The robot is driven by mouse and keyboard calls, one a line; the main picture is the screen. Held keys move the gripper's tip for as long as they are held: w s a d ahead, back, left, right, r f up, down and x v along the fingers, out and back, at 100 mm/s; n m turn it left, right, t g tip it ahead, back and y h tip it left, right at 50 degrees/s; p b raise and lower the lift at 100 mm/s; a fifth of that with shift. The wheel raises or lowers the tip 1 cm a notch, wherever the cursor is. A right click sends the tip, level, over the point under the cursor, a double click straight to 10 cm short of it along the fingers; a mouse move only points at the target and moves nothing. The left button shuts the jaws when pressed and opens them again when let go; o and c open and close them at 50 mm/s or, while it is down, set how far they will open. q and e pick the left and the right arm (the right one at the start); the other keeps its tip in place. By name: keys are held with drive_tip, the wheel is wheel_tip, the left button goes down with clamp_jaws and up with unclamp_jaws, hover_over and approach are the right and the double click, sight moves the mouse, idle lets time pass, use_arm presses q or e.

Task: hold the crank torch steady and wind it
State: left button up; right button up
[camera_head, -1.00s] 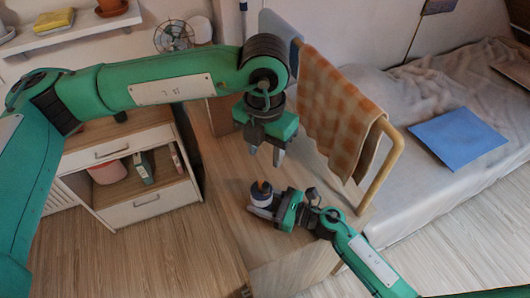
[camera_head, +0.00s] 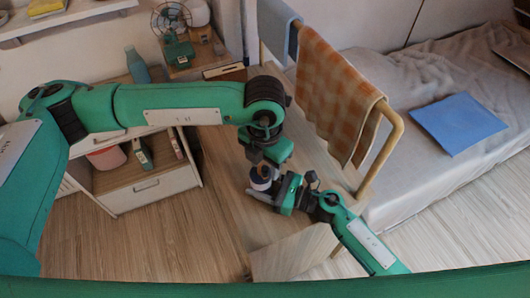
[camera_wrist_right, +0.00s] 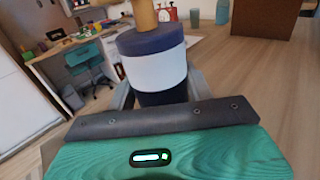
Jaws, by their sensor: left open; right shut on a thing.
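The crank torch (camera_head: 261,179) stands upright on the wooden surface, a short cylinder with a white band and dark blue ends. The right wrist view shows it close up (camera_wrist_right: 155,72), with a tan upright piece (camera_wrist_right: 145,14) on its dark cap. My right gripper (camera_head: 273,188) is shut around the torch body from the right. My left gripper (camera_head: 258,161) points down just above the torch top, open. Its fingertips overlap the torch top in the head view, and I cannot tell whether they touch the tan piece.
A wooden rack with an orange checked towel (camera_head: 335,95) stands just behind and right of the torch. A bed with a blue folder (camera_head: 457,122) is at the right. A drawer cabinet (camera_head: 150,190) stands at the left, and a fan (camera_head: 172,22) at the back.

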use_arm(q)
drive_tip(key=shift+f, duration=0.2)
clamp_jaws()
drive_tip(key=shift+w+d, duration=0.1)
drive_tip(key=shift+w+d, duration=0.75)
drive_tip(key=shift+w, duration=1)
